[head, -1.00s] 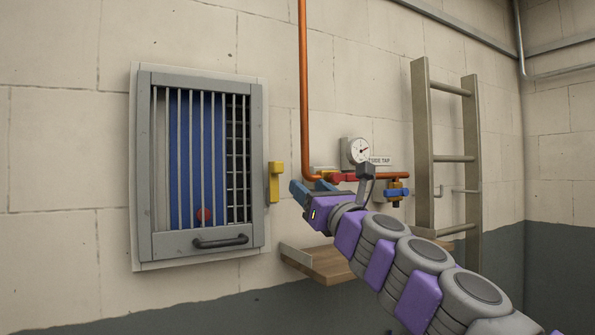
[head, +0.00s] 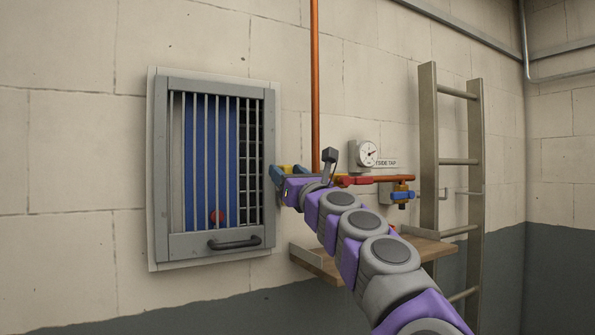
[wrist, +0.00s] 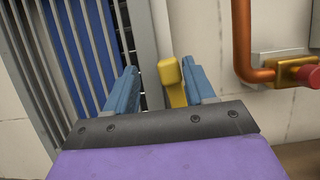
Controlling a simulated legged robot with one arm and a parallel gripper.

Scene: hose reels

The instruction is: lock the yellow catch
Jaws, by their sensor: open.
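The yellow catch (wrist: 171,80) shows in the wrist view between the two blue fingers of my gripper (wrist: 160,88), close to the right finger. A gap shows between the catch and the left finger. In the head view my gripper (head: 278,175) is at the right edge of the barred grey door (head: 160,180), and it hides the catch there. My gripper is open. The door lies flat against its frame. It has a dark handle (head: 235,243) at the bottom. A blue hose panel and a red ball show behind the bars.
A wooden shelf (head: 325,264) is below my arm. A ladder (head: 428,130) stands farther right.

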